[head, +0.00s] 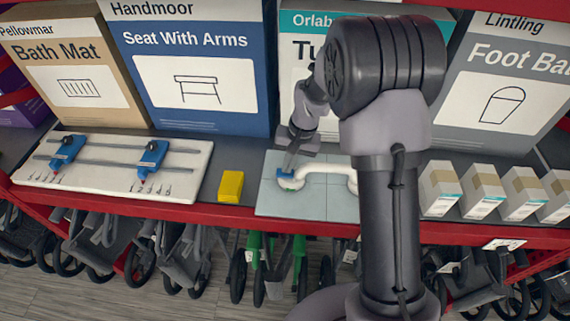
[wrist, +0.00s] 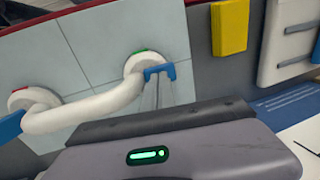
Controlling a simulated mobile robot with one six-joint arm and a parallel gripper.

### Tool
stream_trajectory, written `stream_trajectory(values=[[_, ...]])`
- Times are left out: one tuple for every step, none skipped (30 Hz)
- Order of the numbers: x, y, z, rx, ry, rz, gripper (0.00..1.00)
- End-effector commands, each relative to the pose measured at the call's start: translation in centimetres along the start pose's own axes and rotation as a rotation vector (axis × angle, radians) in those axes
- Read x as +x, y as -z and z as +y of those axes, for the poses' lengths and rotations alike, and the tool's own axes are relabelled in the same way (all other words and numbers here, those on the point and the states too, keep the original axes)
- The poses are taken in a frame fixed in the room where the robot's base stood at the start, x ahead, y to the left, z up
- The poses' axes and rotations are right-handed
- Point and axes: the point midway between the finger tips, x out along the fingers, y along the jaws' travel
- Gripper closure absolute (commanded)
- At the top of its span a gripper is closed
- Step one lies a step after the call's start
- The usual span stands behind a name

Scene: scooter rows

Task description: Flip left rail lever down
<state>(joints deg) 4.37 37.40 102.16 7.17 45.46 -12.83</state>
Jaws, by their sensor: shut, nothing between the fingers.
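A white grab rail (head: 325,168) lies on a grey tiled panel (head: 272,205). Its left end has a round base (head: 291,183) with a blue lever and a green mark. In the wrist view, the rail (wrist: 85,112) runs across, and this end's blue lever (wrist: 160,71) lies against its base beside a green mark.
A yellow block (head: 231,187) stands left of the panel. Further left is a white board (head: 110,180) with blue sliders on rails. Large boxes (head: 190,65) stand behind; several small boxes (head: 482,193) are at right. A red shelf edge (head: 200,212) runs along the front.

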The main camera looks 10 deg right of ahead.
Motion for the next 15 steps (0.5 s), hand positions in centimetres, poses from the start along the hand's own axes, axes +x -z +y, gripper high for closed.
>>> stream_trajectory(values=[[0.0, 0.0, 0.0, 0.0, 0.0, 0.0, 1.0], [0.0, 0.0, 0.0, 0.0, 0.0, 0.0, 1.0], [0.0, 0.0, 0.0, 0.0, 0.0, 0.0, 1.0], [0.0, 0.0, 0.0, 0.0, 0.0, 0.0, 1.0], [0.0, 0.0, 0.0, 0.0, 0.0, 0.0, 1.0], [-0.1, 0.0, 0.0, 0.0, 0.0, 0.0, 1.0], [-0.3, 0.0, 0.0, 0.0, 0.0, 0.001, 1.0], [-0.5, 0.1, -0.1, 0.0, 0.001, 0.002, 1.0], [-1.1, 0.1, -0.1, 0.0, 0.001, 0.003, 1.0], [-1.6, 0.1, -0.1, 0.0, 0.001, 0.003, 1.0], [-2.1, 0.1, -0.1, 0.0, 0.001, 0.003, 1.0], [-3.0, 0.1, -0.1, -0.001, 0.001, 0.004, 1.0], [-3.6, 0.1, -0.1, 0.0, 0.001, 0.003, 1.0], [-4.2, 0.1, -0.1, 0.0, 0.001, 0.004, 1.0], [-4.9, 0.1, -0.1, 0.0, 0.001, 0.004, 1.0]])
